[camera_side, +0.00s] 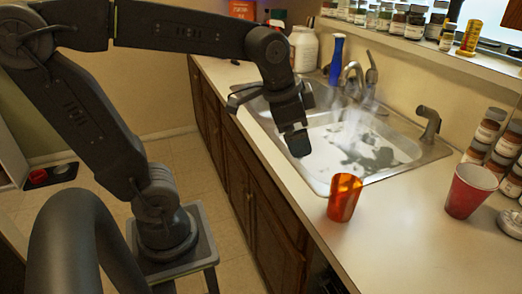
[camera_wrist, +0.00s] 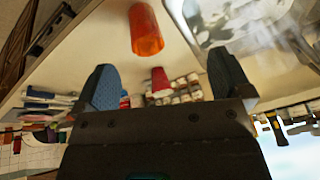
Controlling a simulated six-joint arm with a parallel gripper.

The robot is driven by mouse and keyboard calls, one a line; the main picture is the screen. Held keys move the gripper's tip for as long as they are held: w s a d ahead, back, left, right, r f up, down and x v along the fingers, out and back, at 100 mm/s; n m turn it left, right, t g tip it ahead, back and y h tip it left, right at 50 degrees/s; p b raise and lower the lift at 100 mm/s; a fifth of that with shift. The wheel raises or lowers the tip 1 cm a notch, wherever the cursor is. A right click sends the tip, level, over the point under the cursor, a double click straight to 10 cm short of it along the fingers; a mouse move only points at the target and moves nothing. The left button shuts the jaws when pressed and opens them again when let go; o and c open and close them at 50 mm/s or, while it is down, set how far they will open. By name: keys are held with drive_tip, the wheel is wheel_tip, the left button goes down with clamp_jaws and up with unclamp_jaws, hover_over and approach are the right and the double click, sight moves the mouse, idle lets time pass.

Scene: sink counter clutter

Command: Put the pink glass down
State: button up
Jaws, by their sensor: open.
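An orange, see-through glass (camera_side: 344,198) stands upright on the counter (camera_side: 355,245), beside the near front corner of the sink. No glass looks plainly pink; this orange one is the only see-through glass I make out. It also shows at the top of the wrist view (camera_wrist: 146,30), beyond my fingers. My gripper (camera_side: 270,121) is over the front edge of the sink, up and to the left of the glass in the side view. Its two fingers are spread apart in the wrist view (camera_wrist: 165,82), with nothing held between them. The gripper is apart from the glass.
A red cup (camera_side: 470,190) stands on the counter right of the glass. The metal sink (camera_side: 335,160) has a faucet (camera_side: 352,80) at its back. A blue bottle (camera_side: 336,60) and white jar (camera_side: 304,48) stand behind. Stacked spice jars (camera_side: 487,130) are at right. The counter's front is clear.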

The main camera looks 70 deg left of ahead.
drive_tip(key=s+d+f+n+t, duration=0.1)
drive_tip(key=s+n, duration=0.3)
drive_tip(key=s, duration=0.4)
drive_tip(key=shift+d+f, duration=0.4)
drive_tip(key=shift+f, duration=0.15)
idle(6.7)
